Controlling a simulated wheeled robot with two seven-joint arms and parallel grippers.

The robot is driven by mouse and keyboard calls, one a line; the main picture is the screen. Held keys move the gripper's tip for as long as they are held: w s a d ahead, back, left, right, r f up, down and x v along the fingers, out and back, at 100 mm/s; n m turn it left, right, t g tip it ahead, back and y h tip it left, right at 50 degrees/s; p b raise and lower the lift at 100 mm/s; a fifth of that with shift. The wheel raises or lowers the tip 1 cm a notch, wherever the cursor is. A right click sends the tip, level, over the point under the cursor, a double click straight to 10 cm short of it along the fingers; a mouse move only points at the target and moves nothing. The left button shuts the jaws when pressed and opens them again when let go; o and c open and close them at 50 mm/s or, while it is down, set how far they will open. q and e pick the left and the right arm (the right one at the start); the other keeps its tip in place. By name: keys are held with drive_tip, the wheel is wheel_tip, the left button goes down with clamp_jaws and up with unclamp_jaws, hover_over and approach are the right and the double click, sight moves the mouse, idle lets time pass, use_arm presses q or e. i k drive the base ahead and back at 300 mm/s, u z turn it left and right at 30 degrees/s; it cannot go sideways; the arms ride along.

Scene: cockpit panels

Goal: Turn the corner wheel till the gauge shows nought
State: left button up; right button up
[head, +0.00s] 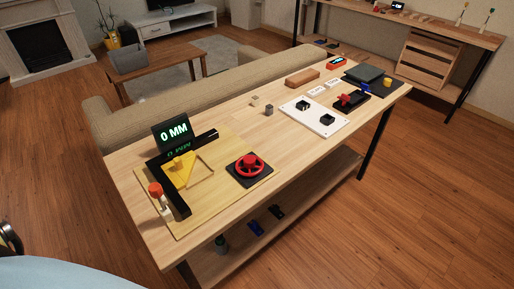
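A red-topped knob (156,189) stands at the fence's left side. Neither of my grippers is in view.
A white panel with black blocks (315,116), a red-handled device (350,99), a brown block (302,77) and two small cubes (268,110) stand farther right on the table. A sofa (190,92) runs along the far side. Table wood right of the wheel is clear.

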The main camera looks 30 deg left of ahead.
sight(249, 161)
drive_tip(key=i, duration=0.25)
drive_tip(key=u, duration=1.15)
